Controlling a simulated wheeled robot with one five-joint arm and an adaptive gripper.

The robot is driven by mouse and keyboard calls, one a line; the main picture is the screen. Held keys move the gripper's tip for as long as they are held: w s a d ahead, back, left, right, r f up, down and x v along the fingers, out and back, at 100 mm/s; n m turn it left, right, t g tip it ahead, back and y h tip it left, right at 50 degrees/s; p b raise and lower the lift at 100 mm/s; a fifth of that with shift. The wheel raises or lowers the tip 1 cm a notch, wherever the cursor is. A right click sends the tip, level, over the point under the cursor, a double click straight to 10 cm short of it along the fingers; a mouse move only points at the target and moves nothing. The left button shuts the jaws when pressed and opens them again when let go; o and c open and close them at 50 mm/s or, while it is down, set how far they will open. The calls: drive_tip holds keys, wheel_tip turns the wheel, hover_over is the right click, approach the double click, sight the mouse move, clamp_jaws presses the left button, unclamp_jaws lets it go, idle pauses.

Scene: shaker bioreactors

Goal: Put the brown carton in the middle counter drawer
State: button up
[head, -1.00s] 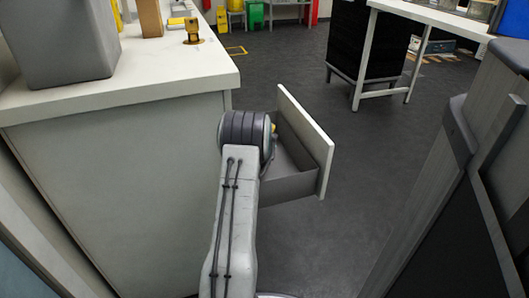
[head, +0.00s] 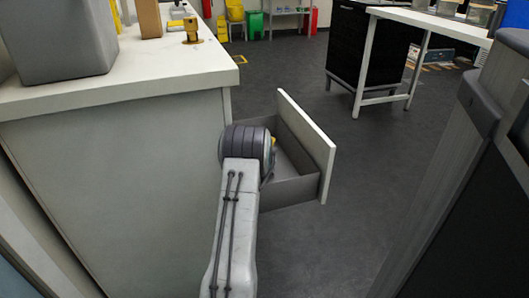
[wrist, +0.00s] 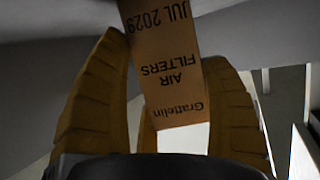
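The brown carton (wrist: 168,60) shows in the wrist view, with upside-down print reading Grattelin, AIR FILTERS and JUL 2029. My gripper (wrist: 168,50) has its two yellow fingers on either side of the carton, at its edges, and appears shut on it. In the head view my arm hides the carton and most of the gripper. An open counter drawer (head: 295,190) sticks out to the right of the counter (head: 120,190), with a white front and grey sides. My arm's end is over the drawer's near left part. The visible part of the drawer's inside looks empty.
On the counter top stand a grey box (head: 60,40), another brown box (head: 150,18) and a yellow fitting (head: 191,30). A grey cabinet-like body (head: 470,190) stands close on the right. Dark floor (head: 370,160) lies clear beyond the drawer. A white bench (head: 430,22) is farther back.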

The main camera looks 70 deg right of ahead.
drive_tip(key=o, duration=0.5)
drive_tip(key=shift+r, duration=0.15)
drive_tip(key=p+v, duration=0.2)
drive_tip(key=v, duration=0.1)
drive_tip(key=shift+a+r+p, duration=0.25)
drive_tip(key=shift+r+p, duration=0.1)
drive_tip(key=shift+p, duration=0.05)
drive_tip(key=shift+f+p+v, duration=0.1)
drive_tip(key=shift+p+v, duration=0.85)
drive_tip(key=shift+f+p+v, duration=0.15)
drive_tip(key=shift+p+v, duration=0.75)
drive_tip(key=shift+p, duration=0.05)
drive_tip(key=shift+s+a, duration=0.1)
drive_tip(key=shift+a, duration=0.05)
drive_tip(key=shift+r, duration=0.15)
